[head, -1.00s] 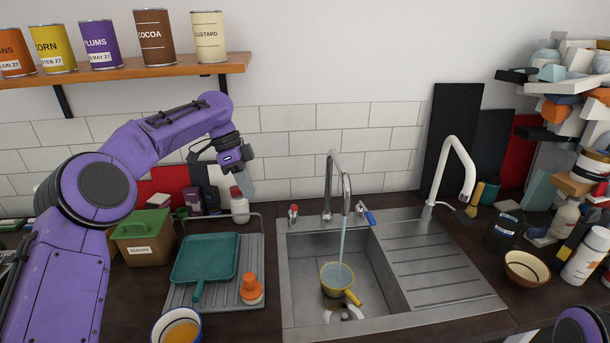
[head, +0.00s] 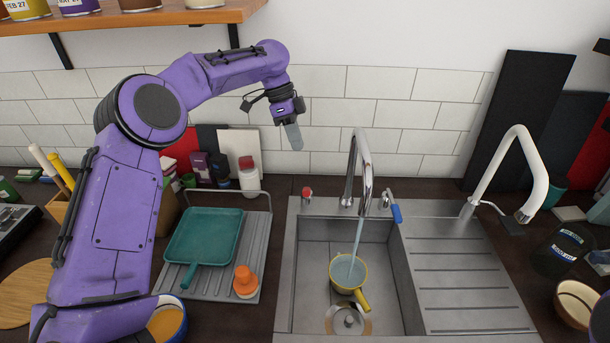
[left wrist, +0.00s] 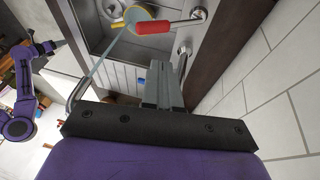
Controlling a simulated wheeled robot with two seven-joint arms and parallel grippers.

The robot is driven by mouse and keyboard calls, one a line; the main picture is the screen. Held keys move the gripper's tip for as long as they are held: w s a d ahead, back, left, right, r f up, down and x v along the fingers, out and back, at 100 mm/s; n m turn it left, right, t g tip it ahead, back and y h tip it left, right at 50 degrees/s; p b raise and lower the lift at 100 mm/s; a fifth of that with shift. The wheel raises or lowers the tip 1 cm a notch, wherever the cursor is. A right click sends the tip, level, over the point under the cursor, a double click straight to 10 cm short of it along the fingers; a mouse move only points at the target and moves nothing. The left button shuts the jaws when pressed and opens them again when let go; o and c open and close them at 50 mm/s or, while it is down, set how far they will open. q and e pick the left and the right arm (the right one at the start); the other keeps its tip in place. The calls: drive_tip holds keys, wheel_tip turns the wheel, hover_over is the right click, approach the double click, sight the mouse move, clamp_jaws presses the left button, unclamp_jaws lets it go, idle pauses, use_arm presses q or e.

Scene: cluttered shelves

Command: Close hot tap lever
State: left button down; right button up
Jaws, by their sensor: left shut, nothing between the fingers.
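The hot tap lever (head: 307,192) has a red grip and stands at the back left of the sink. It shows larger in the left wrist view (left wrist: 152,27), its red grip sticking out over the basin from a metal stem. My left gripper (head: 295,140) is shut and empty, above and slightly left of the lever, apart from it. Its fingers also show in the left wrist view (left wrist: 163,75). The blue-gripped lever (head: 396,211) stands right of the spout.
A teal pan (head: 204,238) and an orange-topped object (head: 245,281) sit on the drying rack (head: 257,222). A white-bodied bottle with a red cap (head: 248,178) stands behind it. A white curved tap (head: 530,165) rises at the right.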

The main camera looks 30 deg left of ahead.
use_arm(q)
approach(307, 188)
drive_tip(key=w+d+f, duration=0.1)
drive_tip(key=f, duration=0.2)
drive_tip(key=s+d+f+p, duration=0.1)
drive_tip(key=shift+s+d+f+p, duration=0.15)
drive_tip(key=shift+s+f+p, duration=0.1)
drive_tip(key=shift+p, duration=0.05)
drive_tip(key=shift+s+d+f, duration=0.1)
drive_tip(key=shift+s+f, duration=0.2)
drive_tip(key=shift+w+f, duration=0.15)
